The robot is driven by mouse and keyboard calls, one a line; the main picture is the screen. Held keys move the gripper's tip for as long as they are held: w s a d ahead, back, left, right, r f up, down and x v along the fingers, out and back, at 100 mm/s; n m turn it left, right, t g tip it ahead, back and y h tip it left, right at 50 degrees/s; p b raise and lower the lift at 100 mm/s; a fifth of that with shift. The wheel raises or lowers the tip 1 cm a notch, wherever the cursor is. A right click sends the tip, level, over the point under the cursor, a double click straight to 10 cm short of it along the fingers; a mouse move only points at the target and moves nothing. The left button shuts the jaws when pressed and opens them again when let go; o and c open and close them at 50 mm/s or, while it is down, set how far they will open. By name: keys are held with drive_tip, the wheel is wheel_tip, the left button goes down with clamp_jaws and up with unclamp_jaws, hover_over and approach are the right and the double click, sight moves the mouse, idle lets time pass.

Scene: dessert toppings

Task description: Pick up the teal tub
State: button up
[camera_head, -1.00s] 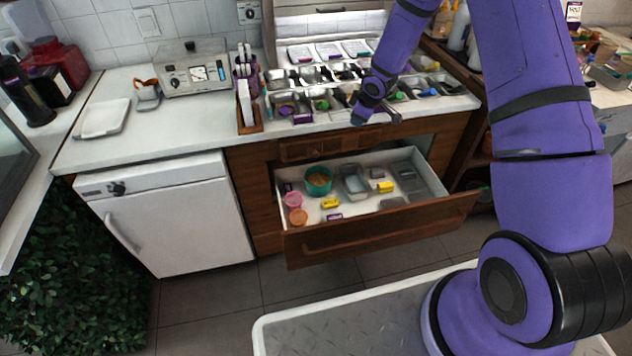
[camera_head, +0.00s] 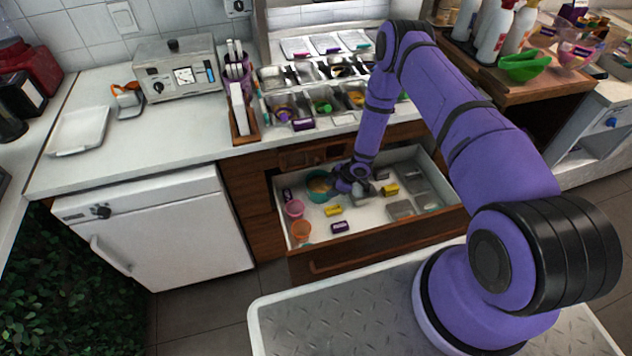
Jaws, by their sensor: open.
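The teal tub (camera_head: 317,188) stands upright in the back left part of the open drawer (camera_head: 375,234), with something tan inside it. My gripper (camera_head: 343,190) is down inside the drawer, at the right side of the tub, and covers part of its right edge. The gripper is open. The fingers are small and dark here, so I cannot tell whether they touch the tub or go around its rim.
A pink tub (camera_head: 294,209) and an orange tub (camera_head: 301,231) stand left in the drawer. Yellow blocks (camera_head: 390,190) and a purple block (camera_head: 340,227) lie nearby. Metal trays (camera_head: 401,209) are at right. The counter (camera_head: 180,126) with topping bins is above the drawer.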

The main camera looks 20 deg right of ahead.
sight(315, 198)
drive_tip(key=shift+w+d+x, duration=0.1)
drive_tip(key=shift+w+x, duration=0.1)
drive_tip(key=shift+x, duration=1.85)
drive_tip(key=shift+w+d+x, duration=0.1)
drive_tip(key=shift+w+x, duration=0.1)
drive_tip(key=shift+x, duration=1.9)
clamp_jaws()
